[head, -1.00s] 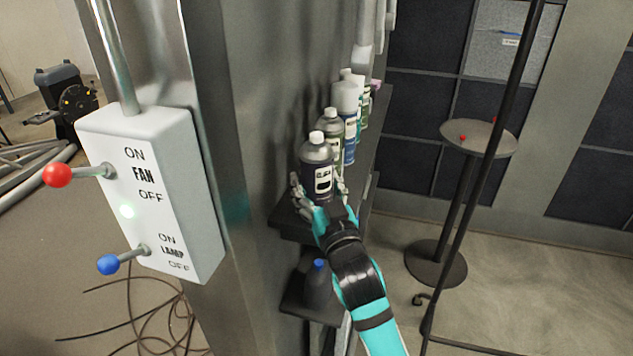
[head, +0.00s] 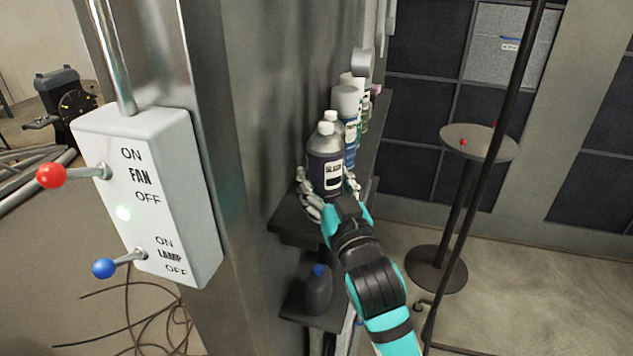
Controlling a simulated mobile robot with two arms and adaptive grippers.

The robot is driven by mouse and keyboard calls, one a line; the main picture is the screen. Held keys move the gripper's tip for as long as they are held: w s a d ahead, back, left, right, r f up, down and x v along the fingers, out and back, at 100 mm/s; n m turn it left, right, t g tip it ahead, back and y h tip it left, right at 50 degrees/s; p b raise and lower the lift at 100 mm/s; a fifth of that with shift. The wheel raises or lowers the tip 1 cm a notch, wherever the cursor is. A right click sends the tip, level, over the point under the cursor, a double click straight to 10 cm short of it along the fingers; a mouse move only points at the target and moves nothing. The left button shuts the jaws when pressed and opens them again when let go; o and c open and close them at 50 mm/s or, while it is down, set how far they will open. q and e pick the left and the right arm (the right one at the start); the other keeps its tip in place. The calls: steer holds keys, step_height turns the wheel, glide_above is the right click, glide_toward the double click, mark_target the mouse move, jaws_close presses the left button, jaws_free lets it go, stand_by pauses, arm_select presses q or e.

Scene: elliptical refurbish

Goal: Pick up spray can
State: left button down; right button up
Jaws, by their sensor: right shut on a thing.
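A dark, bottle-shaped can with a white cap and a black-and-white label (head: 325,161) stands upright between the fingers of my right gripper (head: 328,182). The gripper is shut on its lower part, at the near end of a dark shelf (head: 296,222). I cannot tell whether the can's base is clear of the shelf. Behind it are a partly hidden white-capped bottle (head: 333,117) and a can with a grey top and blue label (head: 347,103). My left gripper is not in view.
More containers (head: 363,90) line the shelf's far end, along a metal wall. A dark blue-capped bottle (head: 318,290) stands on a lower shelf. A switch box (head: 150,195) is at left. A round table (head: 480,142) and thin dark pole (head: 487,160) stand at right.

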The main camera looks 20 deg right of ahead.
mark_target(338, 182)
steer(key=s, duration=0.2)
steer(key=s+d, duration=0.1)
steer(key=s, duration=0.1)
steer(key=s+r, duration=0.1)
steer(key=s, duration=0.1)
steer(key=shift+s+d, duration=0.15)
steer(key=shift+s, duration=0.2)
steer(key=s+d+p, duration=0.1)
steer(key=s+p, duration=0.4)
steer(key=p, duration=0.2)
steer(key=s+f, duration=0.7)
steer(key=f, duration=0.3)
steer(key=shift+a+f, duration=0.35)
steer(key=shift+a, duration=0.05)
